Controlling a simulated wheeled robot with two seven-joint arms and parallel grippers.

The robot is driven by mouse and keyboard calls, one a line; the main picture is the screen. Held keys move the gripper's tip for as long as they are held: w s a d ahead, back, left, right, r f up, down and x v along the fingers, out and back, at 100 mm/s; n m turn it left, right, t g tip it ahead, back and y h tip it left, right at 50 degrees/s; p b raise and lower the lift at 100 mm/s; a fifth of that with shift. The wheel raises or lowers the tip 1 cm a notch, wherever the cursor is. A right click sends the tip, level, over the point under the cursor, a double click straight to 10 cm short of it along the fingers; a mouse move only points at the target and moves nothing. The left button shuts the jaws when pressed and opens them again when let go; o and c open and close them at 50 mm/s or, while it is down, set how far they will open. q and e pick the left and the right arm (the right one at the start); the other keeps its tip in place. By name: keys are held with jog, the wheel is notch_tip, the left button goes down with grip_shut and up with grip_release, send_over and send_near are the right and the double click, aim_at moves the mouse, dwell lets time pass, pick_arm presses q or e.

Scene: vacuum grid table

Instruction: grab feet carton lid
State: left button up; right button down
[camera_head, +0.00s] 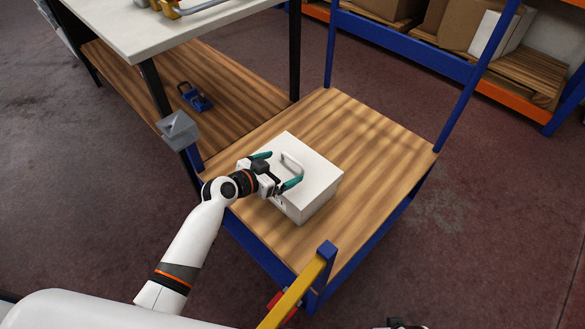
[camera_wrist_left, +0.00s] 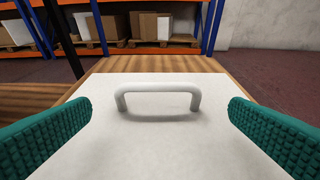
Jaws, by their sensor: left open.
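A white box-shaped carton (camera_head: 303,208) stands on the wooden top of a blue-framed trolley. Its flat white lid (camera_head: 316,172) carries a white arched handle (camera_head: 292,163). The lid also shows in the left wrist view (camera_wrist_left: 160,150), with the handle (camera_wrist_left: 158,91) upright in the middle. My left gripper (camera_head: 276,170) is open above the lid, its teal fingers spread on either side of the handle. The fingers are apart from the handle in the left wrist view. Of my right arm, only a dark bit may show at the bottom edge of the head view; its gripper cannot be made out.
The trolley top (camera_head: 370,150) is otherwise clear around the carton. A blue post with a yellow bar (camera_head: 298,292) rises at its near corner. A white-topped table (camera_head: 140,28) with a wooden lower shelf stands at the left. Shelving with cardboard boxes (camera_head: 450,24) stands behind.

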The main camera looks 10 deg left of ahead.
aim_at(287, 171)
pick_arm(q)
jog(key=x, duration=0.3)
jog(key=shift+w+f, duration=0.15)
jog(key=shift+w, duration=0.1)
pick_arm(e)
jog(key=shift+w+r, duration=0.15)
jog(key=shift+r, duration=0.35)
jog(key=shift+w+r, duration=0.15)
jog(key=shift+r, duration=0.35)
pick_arm(q)
jog(key=shift+c, duration=0.2)
jog(key=c, duration=0.9)
